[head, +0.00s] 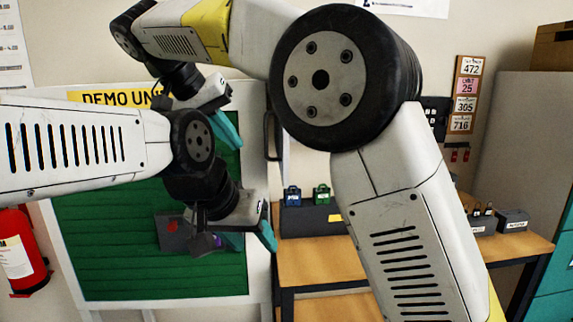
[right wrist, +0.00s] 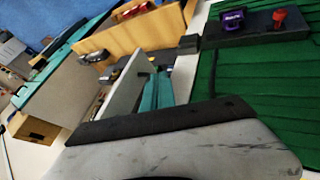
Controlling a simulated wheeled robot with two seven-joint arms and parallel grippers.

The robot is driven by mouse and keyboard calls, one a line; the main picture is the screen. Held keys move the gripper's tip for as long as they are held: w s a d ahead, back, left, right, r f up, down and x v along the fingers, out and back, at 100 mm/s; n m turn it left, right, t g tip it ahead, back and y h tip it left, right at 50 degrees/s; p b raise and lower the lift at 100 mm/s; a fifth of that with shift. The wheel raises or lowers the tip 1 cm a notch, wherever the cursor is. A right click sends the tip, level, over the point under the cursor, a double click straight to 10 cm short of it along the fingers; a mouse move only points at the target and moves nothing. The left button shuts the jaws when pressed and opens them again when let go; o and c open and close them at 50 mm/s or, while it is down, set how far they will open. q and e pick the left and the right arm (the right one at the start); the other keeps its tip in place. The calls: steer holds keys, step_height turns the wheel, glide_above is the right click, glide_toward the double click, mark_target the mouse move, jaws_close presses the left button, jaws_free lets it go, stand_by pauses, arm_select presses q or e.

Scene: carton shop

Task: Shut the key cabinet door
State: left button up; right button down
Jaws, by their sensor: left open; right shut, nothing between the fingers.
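A pale upright panel with a black bar handle (head: 270,136), seen nearly edge-on beside the green board, appears to be the key cabinet door. A thin pale panel (right wrist: 112,100), probably the same door, stands beside my right fingers in the right wrist view. My right gripper (head: 227,130) is shut and empty, left of the handle; its teal fingers (right wrist: 157,90) also show in the wrist view. Contact with the panel cannot be told. My left gripper (head: 250,240) is open and empty, lower, before the board. My right arm hides much of the area right of the handle.
A slatted green board (head: 110,235) in a white frame stands behind my grippers, carrying a grey block (head: 172,232). A wooden bench (head: 310,262) with blue (head: 292,196) and green padlocks (head: 321,195) is to the right. A fire extinguisher (head: 22,250) stands left.

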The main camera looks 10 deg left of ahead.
steer(key=w+d+f, duration=0.5)
steer(key=d+f, duration=0.2)
steer(key=shift+w, duration=0.2)
steer(key=shift+d+f, duration=0.1)
steer(key=shift+d, duration=0.05)
